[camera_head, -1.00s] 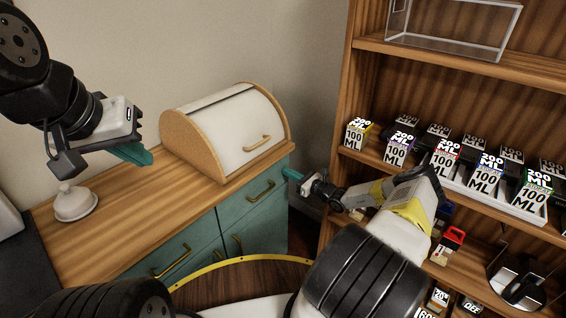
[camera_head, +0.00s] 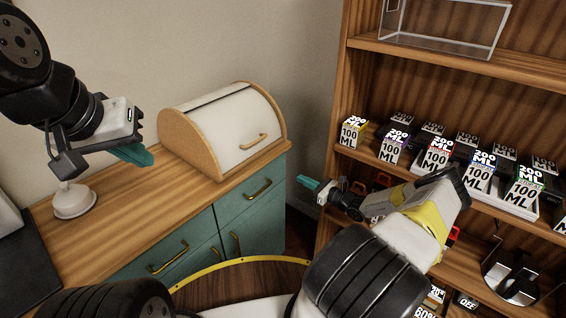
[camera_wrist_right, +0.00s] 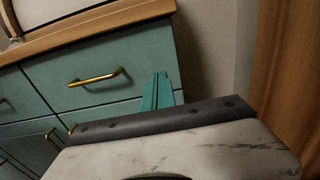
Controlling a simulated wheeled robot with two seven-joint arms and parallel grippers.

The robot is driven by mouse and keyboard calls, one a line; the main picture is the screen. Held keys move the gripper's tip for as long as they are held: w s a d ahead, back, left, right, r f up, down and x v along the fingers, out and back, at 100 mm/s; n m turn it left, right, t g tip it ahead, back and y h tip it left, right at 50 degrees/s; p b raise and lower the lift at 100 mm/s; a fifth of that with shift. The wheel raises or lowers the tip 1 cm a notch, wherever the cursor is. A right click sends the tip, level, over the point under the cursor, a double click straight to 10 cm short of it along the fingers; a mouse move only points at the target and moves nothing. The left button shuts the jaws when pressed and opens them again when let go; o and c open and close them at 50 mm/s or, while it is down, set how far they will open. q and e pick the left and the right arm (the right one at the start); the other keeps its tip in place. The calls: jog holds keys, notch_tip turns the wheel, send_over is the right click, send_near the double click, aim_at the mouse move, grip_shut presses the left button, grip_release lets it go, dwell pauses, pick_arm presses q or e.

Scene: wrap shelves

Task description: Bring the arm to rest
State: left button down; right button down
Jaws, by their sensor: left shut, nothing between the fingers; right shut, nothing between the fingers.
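My right gripper (camera_head: 307,182) is in front of the gap between the green cabinet and the wooden shelf in the head view. Its teal fingers are together and empty. In the right wrist view the shut fingers (camera_wrist_right: 158,92) show against the cabinet's drawer front. My left gripper (camera_head: 133,155) hangs at the upper left above the wooden counter, its teal fingers together with nothing seen between them.
At the right, a wooden shelf (camera_head: 362,95) holds several small cartons (camera_head: 438,155) and a clear box (camera_head: 440,25). The cabinet (camera_head: 262,215) has brass handles.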

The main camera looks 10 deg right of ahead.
jog(key=v, duration=0.4)
jog(key=s+a+r+n+g+h, duration=0.1)
jog(key=s+a+r+n+g, duration=0.25)
jog(key=a+r+n, duration=0.35)
jog(key=s+a+r+n+g+h, duration=0.1)
jog(key=s+a+r+n+g, duration=0.3)
jog(key=r, duration=0.5)
jog(key=s+a+r+n+g, duration=0.25)
jog(key=r+n+g, duration=0.25)
jog(key=r+n, duration=0.3)
jog(key=s+a+r+n+t+h, duration=0.1)
jog(key=s+r+n+t+h, duration=0.3)
jog(key=s+r, duration=1.5)
jog(key=shift+s+a+r+n+t+h, duration=0.35)
jog(key=shift+s+n+h, duration=1.5)
jog(key=shift+n, duration=1.05)
jog(key=shift+s+y, duration=0.25)
